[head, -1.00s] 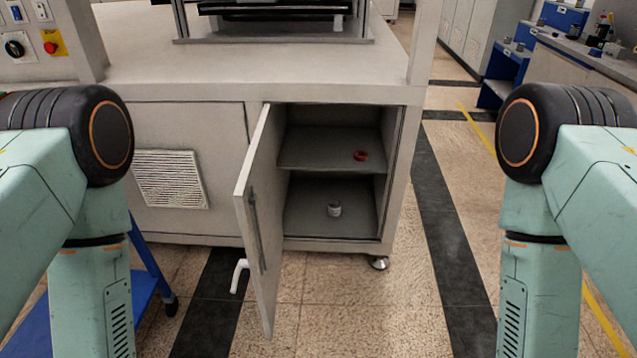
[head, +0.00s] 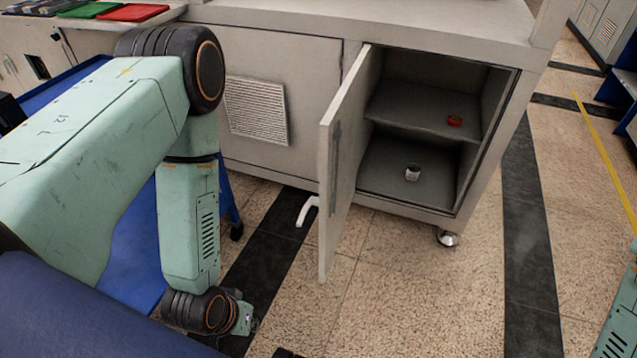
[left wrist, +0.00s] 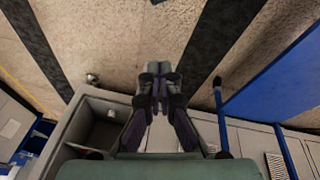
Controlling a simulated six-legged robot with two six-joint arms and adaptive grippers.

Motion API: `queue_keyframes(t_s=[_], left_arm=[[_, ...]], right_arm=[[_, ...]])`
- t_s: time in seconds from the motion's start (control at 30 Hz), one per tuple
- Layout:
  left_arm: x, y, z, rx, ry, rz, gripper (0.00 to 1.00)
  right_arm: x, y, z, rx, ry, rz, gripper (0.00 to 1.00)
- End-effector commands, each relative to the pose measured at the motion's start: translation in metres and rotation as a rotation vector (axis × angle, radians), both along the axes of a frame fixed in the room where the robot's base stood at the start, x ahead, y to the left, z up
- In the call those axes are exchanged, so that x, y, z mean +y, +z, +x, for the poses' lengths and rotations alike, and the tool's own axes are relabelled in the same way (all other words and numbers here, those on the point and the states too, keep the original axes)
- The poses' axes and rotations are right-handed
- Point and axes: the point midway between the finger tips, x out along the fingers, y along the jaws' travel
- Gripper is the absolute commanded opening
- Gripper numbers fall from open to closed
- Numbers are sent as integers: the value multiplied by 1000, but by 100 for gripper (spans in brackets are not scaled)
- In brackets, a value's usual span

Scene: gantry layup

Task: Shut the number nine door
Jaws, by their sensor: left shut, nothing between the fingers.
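The open compartment (head: 405,170) shows a shelf. It also shows in the left wrist view (left wrist: 85,128). My left gripper (left wrist: 160,68) is shut and empty in the left wrist view, over the floor in front of the cabinet. In the head view, its wrist is low, left of the door and apart from it. My right gripper is out of view.
A red ring (head: 454,121) lies on the shelf and a small grey can (head: 412,173) stands below. A blue cart (head: 140,255) stands at left. The floor right of the door is clear.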

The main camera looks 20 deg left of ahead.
Motion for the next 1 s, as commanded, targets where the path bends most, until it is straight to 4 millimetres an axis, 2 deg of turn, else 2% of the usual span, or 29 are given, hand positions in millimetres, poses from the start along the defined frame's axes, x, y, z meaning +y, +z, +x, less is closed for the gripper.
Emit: queue_keyframes(t_s=[0.03, 0.1, 0.17, 0.2, 0.3, 0.4, 0.5, 0.63, 0.87, 1.0], left_arm=[[10, -20, 38, -122, 88, -36, 0], [20, -22, 85, -284, 204, -110, 0], [29, -17, 121, -414, 295, -188, 0], [35, -11, 143, -497, 353, -248, 0], [48, 14, 189, -685, 473, -427, 0], [56, 47, 221, -832, 560, -638, 0], [55, 81, 240, -915, 610, -852, 0], [51, 106, 246, -937, 663, -1060, 0], [50, 113, 250, -917, 718, -1163, 0], [46, 112, 266, -917, 717, -1163, 0]], right_arm=[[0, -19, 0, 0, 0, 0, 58], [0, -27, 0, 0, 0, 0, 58], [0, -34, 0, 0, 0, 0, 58], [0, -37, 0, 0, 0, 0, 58], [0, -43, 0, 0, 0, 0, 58], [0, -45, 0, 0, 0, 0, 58], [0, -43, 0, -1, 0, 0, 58], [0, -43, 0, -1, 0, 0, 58], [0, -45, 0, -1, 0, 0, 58], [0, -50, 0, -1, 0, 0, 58]])
